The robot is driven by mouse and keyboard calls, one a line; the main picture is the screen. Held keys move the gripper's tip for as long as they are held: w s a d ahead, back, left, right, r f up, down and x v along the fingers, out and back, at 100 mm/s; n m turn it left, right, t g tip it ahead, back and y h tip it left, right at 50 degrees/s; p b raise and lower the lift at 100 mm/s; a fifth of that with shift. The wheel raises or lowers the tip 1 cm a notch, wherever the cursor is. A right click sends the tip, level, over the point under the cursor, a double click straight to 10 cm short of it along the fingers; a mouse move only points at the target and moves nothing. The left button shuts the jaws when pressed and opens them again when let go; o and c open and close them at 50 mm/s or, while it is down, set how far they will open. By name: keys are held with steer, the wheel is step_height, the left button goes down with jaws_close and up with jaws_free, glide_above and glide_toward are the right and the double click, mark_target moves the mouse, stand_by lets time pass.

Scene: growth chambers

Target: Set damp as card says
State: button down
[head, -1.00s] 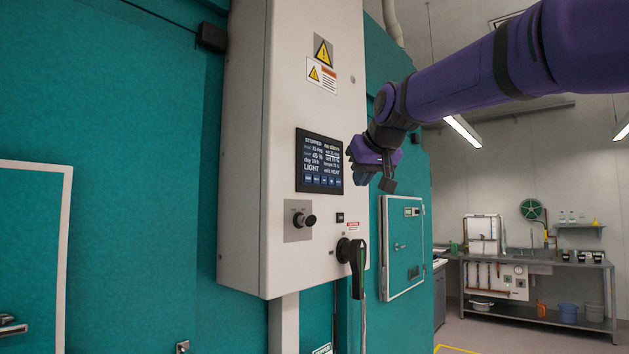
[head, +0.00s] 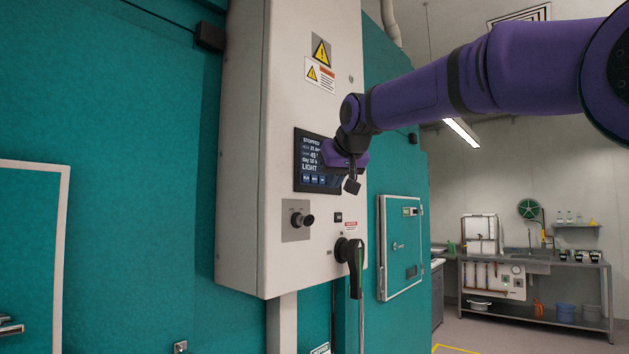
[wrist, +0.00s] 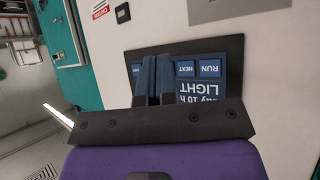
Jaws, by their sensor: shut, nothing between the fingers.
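The control screen (head: 308,160) is a dark panel on the white cabinet, and it shows "STOPPED", a line reading 45, a day line and "LIGHT". Its right part is hidden behind my gripper (head: 338,158), which is at the screen's right side. In the wrist view the screen (wrist: 218,62) appears upside down, with "RUN" and "NEXT" buttons (wrist: 198,69) beside the fingers. My gripper (wrist: 153,58) is shut and empty, its fingertips over the button row. Whether they touch the screen I cannot tell. No card is seen.
Below the screen are a black knob (head: 304,219) and a large black lever handle (head: 352,262) standing out from the cabinet (head: 285,110). A small teal hatch door (head: 400,250) is to the right. A sink bench (head: 540,262) stands far right.

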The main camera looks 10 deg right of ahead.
mark_target(317, 191)
steer(key=shift+w+a, duration=0.6)
steer(key=shift+w, duration=0.25)
steer(key=shift+a, duration=0.1)
stand_by(1.5)
steer(key=shift+w+a, duration=0.15)
steer(key=shift+w, duration=0.15)
steer(key=shift+w+a, duration=0.2)
steer(key=shift+w, duration=0.05)
stand_by(0.7)
steer(key=shift+s+d, duration=0.45)
steer(key=shift+s, duration=0.15)
stand_by(0.4)
steer(key=shift+s+d, duration=0.75)
steer(key=shift+s, duration=0.3)
steer(key=shift+s+d, duration=0.7)
steer(key=shift+s, duration=0.3)
stand_by(1.2)
